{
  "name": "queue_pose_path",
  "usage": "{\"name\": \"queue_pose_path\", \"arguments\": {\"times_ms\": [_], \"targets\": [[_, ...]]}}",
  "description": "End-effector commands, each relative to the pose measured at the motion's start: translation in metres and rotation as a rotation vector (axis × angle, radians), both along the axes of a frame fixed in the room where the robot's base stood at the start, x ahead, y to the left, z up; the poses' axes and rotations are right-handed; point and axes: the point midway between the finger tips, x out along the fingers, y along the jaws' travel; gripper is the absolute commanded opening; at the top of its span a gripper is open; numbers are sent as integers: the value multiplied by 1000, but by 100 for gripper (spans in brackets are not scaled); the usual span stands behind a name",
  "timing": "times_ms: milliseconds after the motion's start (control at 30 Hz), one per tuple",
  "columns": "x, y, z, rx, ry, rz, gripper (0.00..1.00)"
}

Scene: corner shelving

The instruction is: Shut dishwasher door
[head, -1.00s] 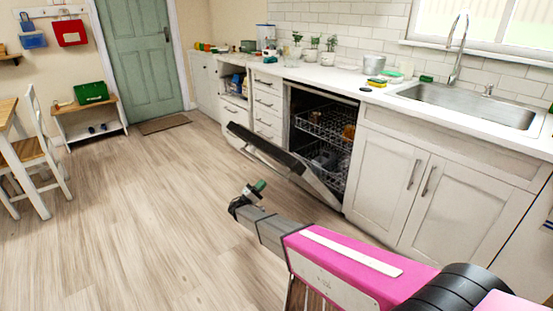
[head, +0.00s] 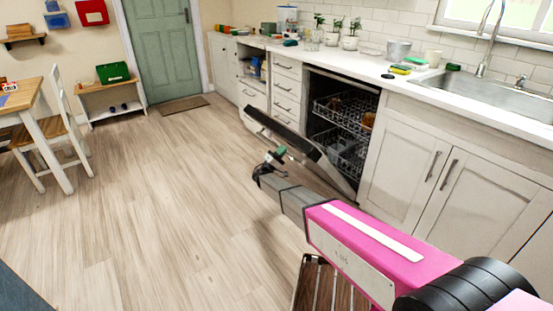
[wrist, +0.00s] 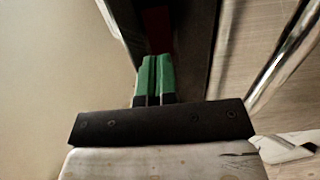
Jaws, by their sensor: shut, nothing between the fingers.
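The dishwasher door (head: 298,146) is partly open in the head view, tilted out from the counter front with its dark upper edge toward the room. The dishwasher (head: 344,118) behind it shows wire racks holding dishes. My gripper (head: 277,154) is shut and empty, with green fingertips at the outer, room side of the door, close to its upper edge. In the wrist view the green fingers (wrist: 155,77) are together, pointing at a dark band. A bright metallic bar (wrist: 287,58) runs to their right. I cannot tell whether the fingertips touch the door.
The lower cabinets (head: 420,165) stand right of the dishwasher, and drawers (head: 287,93) stand left of it. A table (head: 35,105) and chair (head: 62,140) are at the far left. The wooden floor (head: 150,200) between is clear.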

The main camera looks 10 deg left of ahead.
Motion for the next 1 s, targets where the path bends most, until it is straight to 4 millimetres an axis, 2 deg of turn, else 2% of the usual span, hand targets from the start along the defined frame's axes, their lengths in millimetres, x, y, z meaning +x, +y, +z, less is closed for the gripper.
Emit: {"name": "queue_pose_path", "arguments": {"times_ms": [200, 767, 1000], "targets": [[11, -9, 12, 0, 0, 0, 0], [15, -14, 18, 6, 6, -1, 0], [36, -31, 43, 40, 45, -2, 0]]}}
